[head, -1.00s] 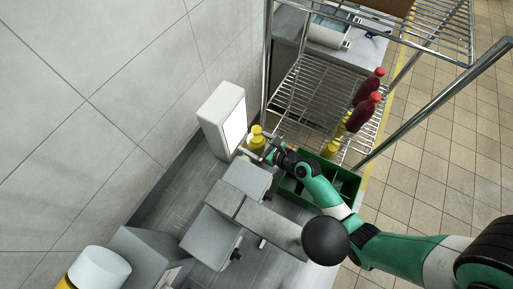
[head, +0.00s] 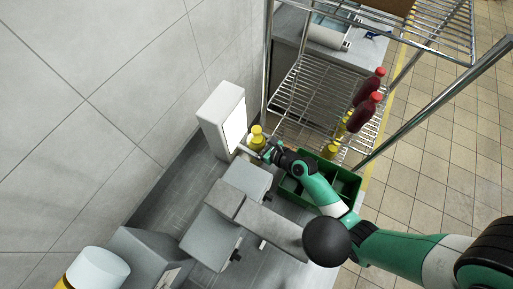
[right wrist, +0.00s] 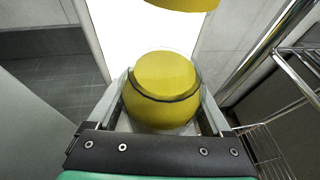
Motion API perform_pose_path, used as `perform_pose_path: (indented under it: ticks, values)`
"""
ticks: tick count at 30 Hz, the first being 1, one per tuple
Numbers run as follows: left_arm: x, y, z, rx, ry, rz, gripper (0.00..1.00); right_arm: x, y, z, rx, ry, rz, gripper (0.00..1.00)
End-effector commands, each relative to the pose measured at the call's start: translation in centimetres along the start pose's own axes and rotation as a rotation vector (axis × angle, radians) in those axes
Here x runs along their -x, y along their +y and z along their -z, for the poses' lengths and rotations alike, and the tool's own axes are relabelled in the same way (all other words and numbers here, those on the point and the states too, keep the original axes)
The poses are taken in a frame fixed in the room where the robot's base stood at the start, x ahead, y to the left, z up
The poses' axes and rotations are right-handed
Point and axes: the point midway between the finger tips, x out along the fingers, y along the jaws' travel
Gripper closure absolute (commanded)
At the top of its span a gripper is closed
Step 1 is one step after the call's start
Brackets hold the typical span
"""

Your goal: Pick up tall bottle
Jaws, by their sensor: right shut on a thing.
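A yellow bottle (head: 257,138) stands beside the white box at the wall end of the counter. It also shows in the right wrist view (right wrist: 163,95), rounded and between my fingers. My right gripper (head: 264,151) is shut on this bottle; the wrist view shows one finger on each side of it (right wrist: 163,108). The bottle's lower part is hidden. Other yellow bottles (head: 331,151) and two dark red bottles with red caps (head: 365,112) are by the wire rack. I cannot tell which one is the tall bottle. My left gripper is not in view.
A white box with a bright face (head: 222,118) stands close behind the held bottle. A green divided crate (head: 345,183) lies beneath my right arm. Grey mixer units (head: 213,238) fill the near counter. A wire rack (head: 310,95) stands beyond.

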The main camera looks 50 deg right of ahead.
Motion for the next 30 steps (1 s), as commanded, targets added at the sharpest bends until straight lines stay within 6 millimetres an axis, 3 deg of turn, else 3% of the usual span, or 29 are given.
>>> perform_pose_path:
  ticks: [10, 18, 23, 27, 30]
  values:
    - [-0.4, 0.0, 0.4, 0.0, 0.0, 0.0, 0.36, 0.2, -0.1, -0.9, 0.001, -0.006, 0.002, 1.0]
    - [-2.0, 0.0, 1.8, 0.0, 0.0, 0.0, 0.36, 1.5, -0.1, -3.8, 0.002, -0.008, 0.002, 1.0]
    - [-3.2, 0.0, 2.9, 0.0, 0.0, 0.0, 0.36, 4.5, -0.4, -5.3, -0.001, -0.007, 0.004, 1.0]
    - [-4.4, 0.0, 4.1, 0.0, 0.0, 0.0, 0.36, 8.3, -0.7, -7.3, -0.001, -0.008, 0.005, 1.0]
    - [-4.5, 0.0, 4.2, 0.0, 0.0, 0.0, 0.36, 10.9, -0.9, -7.0, -0.003, -0.005, 0.006, 1.0]
